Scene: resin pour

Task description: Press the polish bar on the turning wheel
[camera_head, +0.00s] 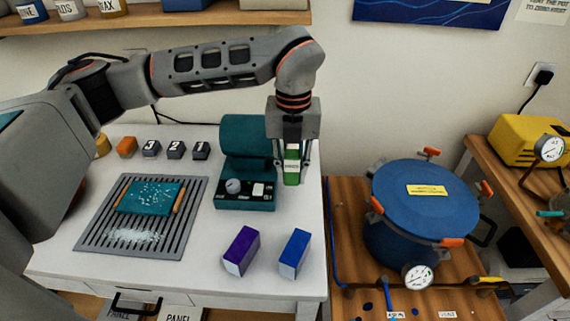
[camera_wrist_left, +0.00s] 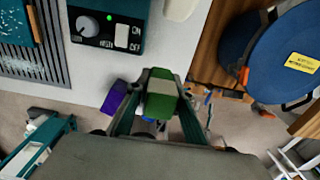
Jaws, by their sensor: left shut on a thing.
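My left gripper (camera_head: 290,168) is shut on a green bar (camera_head: 292,170) with a pale label and holds it upright above the right side of the white table. The bar also shows between the fingers in the left wrist view (camera_wrist_left: 161,98). Just left of it stands the teal polishing machine (camera_head: 245,137), whose base has a round knob and a switch plate marked ON and OFF in the left wrist view (camera_wrist_left: 120,36). The wheel itself is hidden or cannot be made out. A purple bar (camera_head: 241,251) and a blue bar (camera_head: 295,254) stand on the table in front. My right gripper is not in view.
A slatted grey tray (camera_head: 100,240) holds a teal panel (camera_head: 150,198) and pale flakes. Small numbered blocks (camera_head: 175,149) line the table's back. A blue pressure pot (camera_head: 420,200) with orange clamps stands on a lower wooden surface at right.

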